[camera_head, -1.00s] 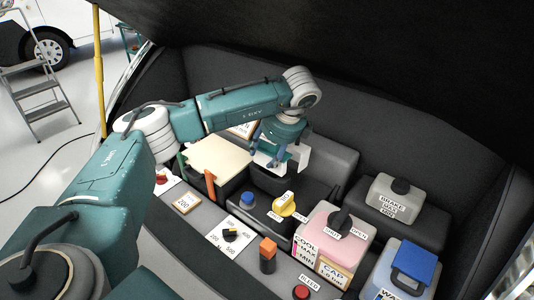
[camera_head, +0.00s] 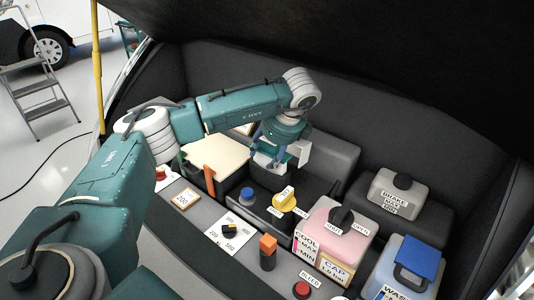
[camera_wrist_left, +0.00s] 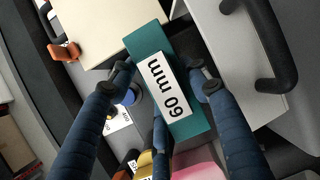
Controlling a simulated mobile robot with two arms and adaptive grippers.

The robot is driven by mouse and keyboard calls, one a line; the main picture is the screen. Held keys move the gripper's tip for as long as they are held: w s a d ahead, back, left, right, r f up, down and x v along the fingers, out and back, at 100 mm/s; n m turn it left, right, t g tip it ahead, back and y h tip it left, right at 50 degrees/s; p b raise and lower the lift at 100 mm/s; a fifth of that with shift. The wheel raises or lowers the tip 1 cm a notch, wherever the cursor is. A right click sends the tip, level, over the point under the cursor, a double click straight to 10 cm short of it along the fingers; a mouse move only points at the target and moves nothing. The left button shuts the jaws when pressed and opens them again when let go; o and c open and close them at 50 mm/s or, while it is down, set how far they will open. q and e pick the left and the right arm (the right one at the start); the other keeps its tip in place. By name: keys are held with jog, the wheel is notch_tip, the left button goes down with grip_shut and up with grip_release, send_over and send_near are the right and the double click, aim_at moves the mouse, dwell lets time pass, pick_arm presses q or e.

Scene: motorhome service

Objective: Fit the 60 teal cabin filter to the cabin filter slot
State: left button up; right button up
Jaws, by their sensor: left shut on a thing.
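The teal cabin filter (camera_wrist_left: 152,55), with a white "60 mm" label, lies between the fingers of my left gripper (camera_wrist_left: 162,85) in the left wrist view. The left gripper is shut on it. In the head view my left gripper (camera_head: 270,150) hangs over the middle of the engine bay, and the filter is mostly hidden behind its fingers. I cannot make out the cabin filter slot for certain; a dark recess (camera_head: 265,178) lies below the gripper. My right gripper is not in view.
A cream lid (camera_head: 215,152) with an orange latch (camera_head: 209,180) is left of the gripper. A white panel with a black handle (camera_wrist_left: 265,45) is close beside the filter. A yellow knob (camera_head: 285,199), pink coolant tank (camera_head: 325,228) and brake tank (camera_head: 393,193) stand to the right.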

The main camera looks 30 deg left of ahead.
pick_arm(q)
jog(key=shift+f+b, duration=0.65)
jog(key=shift+f, duration=0.1)
jog(key=o, duration=1.4)
jog(key=shift+o, duration=0.2)
jog(key=v, duration=1.1)
jog(key=shift+s+d+r, duration=0.2)
jog(key=shift+d+r, duration=0.05)
jog(key=shift+r, duration=0.2)
